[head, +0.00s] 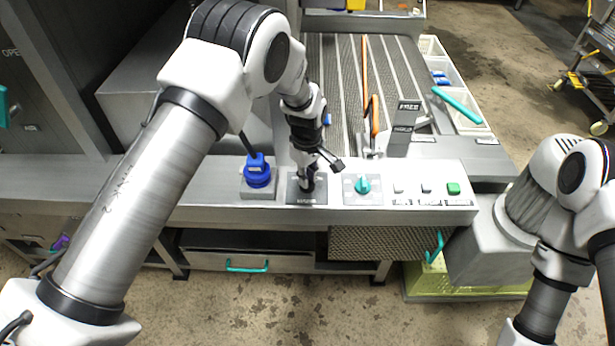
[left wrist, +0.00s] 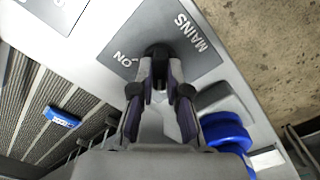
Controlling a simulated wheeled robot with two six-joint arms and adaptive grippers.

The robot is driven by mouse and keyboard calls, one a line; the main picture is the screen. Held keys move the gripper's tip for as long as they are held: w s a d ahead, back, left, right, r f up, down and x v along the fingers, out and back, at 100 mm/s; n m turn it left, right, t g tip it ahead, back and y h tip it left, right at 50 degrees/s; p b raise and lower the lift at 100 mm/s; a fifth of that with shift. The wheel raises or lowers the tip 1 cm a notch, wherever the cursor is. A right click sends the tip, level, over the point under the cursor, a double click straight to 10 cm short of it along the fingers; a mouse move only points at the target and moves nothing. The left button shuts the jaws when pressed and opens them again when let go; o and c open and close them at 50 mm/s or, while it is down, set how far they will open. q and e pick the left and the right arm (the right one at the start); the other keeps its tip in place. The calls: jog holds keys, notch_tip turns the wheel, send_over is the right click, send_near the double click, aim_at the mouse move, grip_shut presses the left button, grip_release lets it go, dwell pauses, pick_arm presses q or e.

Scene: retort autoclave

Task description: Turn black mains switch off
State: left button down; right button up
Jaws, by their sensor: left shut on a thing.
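The black mains switch (left wrist: 157,50) sits on a dark grey plate (left wrist: 188,28) lettered MAINS, with ON printed beside the knob. In the head view the plate (head: 293,197) lies on the grey control panel, and the gripper hides most of the switch. My left gripper (head: 307,186) points down onto it. In the left wrist view its two fingers (left wrist: 160,84) are closed around the black knob, one on each side. The knob's pointer direction is largely hidden. My right arm is at the right, but its gripper is out of view.
A blue round connector (head: 258,174) stands just left of the plate. A teal rotary knob (head: 363,185) is close on the right, then small buttons including a green one (head: 453,189). Behind the panel, an orange-handled tool (head: 374,116) lies on the ribbed conveyor (head: 337,70).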

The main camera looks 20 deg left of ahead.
pick_arm(q)
jog(key=shift+s+f, duration=0.15)
jog(key=shift+f, duration=0.05)
dwell(0.3)
jog(key=c, duration=1.4)
grip_release()
jog(key=shift+o, duration=1.2)
jog(key=shift+a, duration=0.1)
notch_tip(320, 180, up, 12)
jog(key=shift+w, duration=0.2)
